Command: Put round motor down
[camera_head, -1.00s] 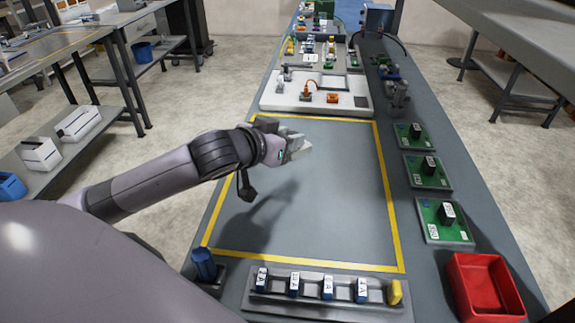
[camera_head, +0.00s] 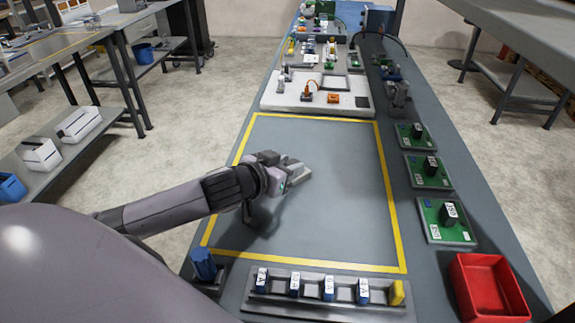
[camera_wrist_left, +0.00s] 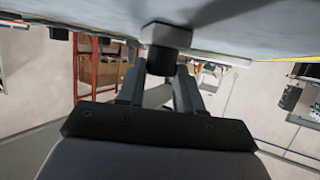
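My left gripper (camera_head: 296,172) is low over the yellow-outlined area (camera_head: 390,200) of the bench, near its middle. In the left wrist view the round motor (camera_wrist_left: 166,60) shows as a dark body with a paler grey end (camera_wrist_left: 167,34). It sits between the fingertips of my left gripper (camera_wrist_left: 164,75), which look closed on its sides. The motor's pale end is against or very near the grey bench surface; I cannot tell whether it touches. In the head view the gripper mostly hides the motor. My right gripper is not in view.
A grey rack (camera_head: 312,287) with several blue parts and a yellow one lies at the front, beside a blue cylinder (camera_head: 203,264). A red bin (camera_head: 488,288) stands front right. Green boards (camera_head: 447,220) line the right side. A white fixture (camera_head: 316,101) stands behind. The outlined area is otherwise clear.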

